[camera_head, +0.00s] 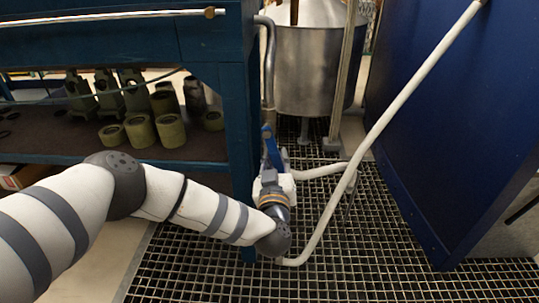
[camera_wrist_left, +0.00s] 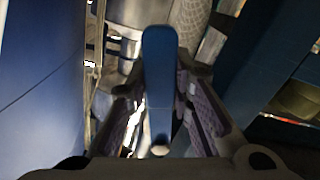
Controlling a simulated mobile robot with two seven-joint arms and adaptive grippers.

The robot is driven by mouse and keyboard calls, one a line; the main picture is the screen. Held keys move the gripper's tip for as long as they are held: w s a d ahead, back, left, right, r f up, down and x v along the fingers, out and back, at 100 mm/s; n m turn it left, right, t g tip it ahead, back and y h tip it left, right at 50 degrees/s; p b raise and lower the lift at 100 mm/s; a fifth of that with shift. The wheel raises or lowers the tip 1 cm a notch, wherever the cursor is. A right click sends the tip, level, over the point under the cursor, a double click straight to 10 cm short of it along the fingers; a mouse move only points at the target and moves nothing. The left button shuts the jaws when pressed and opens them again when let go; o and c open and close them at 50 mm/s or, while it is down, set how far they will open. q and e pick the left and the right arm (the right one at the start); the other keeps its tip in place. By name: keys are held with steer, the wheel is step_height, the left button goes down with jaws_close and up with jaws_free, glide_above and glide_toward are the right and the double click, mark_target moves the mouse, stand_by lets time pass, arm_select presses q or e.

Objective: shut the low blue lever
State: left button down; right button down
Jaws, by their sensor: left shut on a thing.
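The blue lever (camera_head: 270,146) stands roughly upright by the lower end of a metal pipe, beside the blue bench leg. In the left wrist view the lever (camera_wrist_left: 158,62) runs down the middle between the two fingers. My left gripper (camera_head: 274,172) is low over the floor grating, shut on the lever. In the left wrist view the gripper's fingers (camera_wrist_left: 162,100) lie along both sides of the lever. The gripper hides the lever's lower part in the head view. My right gripper is not in view.
A blue bench (camera_head: 239,130) with a shelf of several metal parts stands at left. A steel tank (camera_head: 310,70) stands behind. A pale hose (camera_head: 395,100) runs down the right side of the gripper. A blue panel (camera_head: 455,110) stands at right. Grating (camera_head: 370,255) is open in front.

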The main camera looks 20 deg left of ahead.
arm_select(q)
steer(key=n, duration=0.1)
steer(key=d+n, duration=0.1)
steer(key=d+r, duration=0.1)
steer(key=shift+w+n, duration=0.25)
steer(key=shift+n, duration=0.15)
steer(key=w+d+r+n+p, duration=0.1)
steer(key=d+r+n+p, duration=0.2)
steer(key=r+n, duration=0.3)
steer(key=shift+d+r+n, duration=0.3)
steer(key=shift+d+n, duration=0.05)
steer(key=shift+n, duration=2.55)
steer(key=c, duration=1.4)
jaws_free()
steer(key=v, duration=1.2)
steer(key=shift+r, duration=0.15)
